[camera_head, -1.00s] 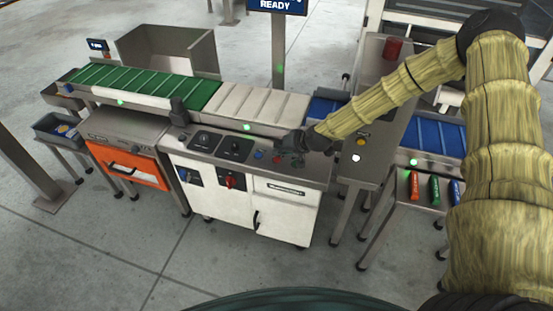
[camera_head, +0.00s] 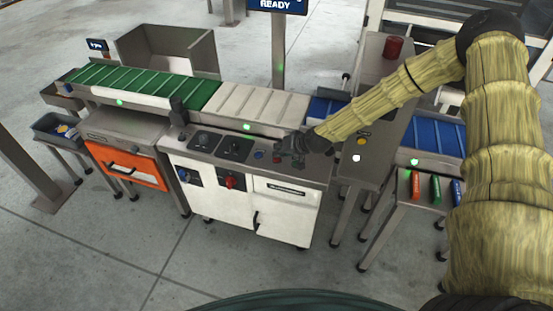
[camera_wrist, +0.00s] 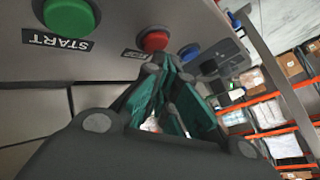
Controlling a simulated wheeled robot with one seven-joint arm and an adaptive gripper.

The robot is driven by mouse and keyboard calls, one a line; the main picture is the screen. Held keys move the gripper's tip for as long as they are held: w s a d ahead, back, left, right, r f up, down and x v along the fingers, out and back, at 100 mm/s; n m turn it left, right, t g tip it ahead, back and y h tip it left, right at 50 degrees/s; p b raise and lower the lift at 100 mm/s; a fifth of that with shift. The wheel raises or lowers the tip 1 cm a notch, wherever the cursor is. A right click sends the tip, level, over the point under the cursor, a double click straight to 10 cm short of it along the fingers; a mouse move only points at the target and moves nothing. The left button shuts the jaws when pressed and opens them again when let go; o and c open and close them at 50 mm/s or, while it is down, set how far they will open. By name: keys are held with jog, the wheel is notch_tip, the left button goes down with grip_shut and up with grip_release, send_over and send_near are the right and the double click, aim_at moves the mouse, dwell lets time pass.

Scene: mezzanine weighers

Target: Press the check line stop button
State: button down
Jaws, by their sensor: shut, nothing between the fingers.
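The red button (camera_wrist: 153,40) sits on the grey panel between a green button (camera_wrist: 68,14) labelled START and a blue button (camera_wrist: 189,52). A small label (camera_wrist: 132,54) beside the red button is partly hidden by my fingers and hard to read. My gripper (camera_wrist: 158,68) is shut and empty, with its fingertips just in front of the red button. I cannot tell whether they touch it. In the head view my gripper (camera_head: 290,149) is low over the right part of the white cabinet's control top (camera_head: 316,172), where it hides part of the buttons.
A conveyor with green (camera_head: 140,86) and pale (camera_head: 255,103) belt sections runs behind the control top. A small table (camera_head: 408,193) holds coloured items at the right.

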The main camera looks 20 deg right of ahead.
jog(key=shift+f+b, duration=0.4)
jog(key=shift+f, duration=0.05)
dwell(0.7)
jog(key=shift+r+p, duration=0.45)
jog(key=shift+r, duration=0.4)
jog(key=shift+r+p, duration=1.45)
jog(key=shift+r, duration=1.1)
jog(key=shift+f, duration=0.1)
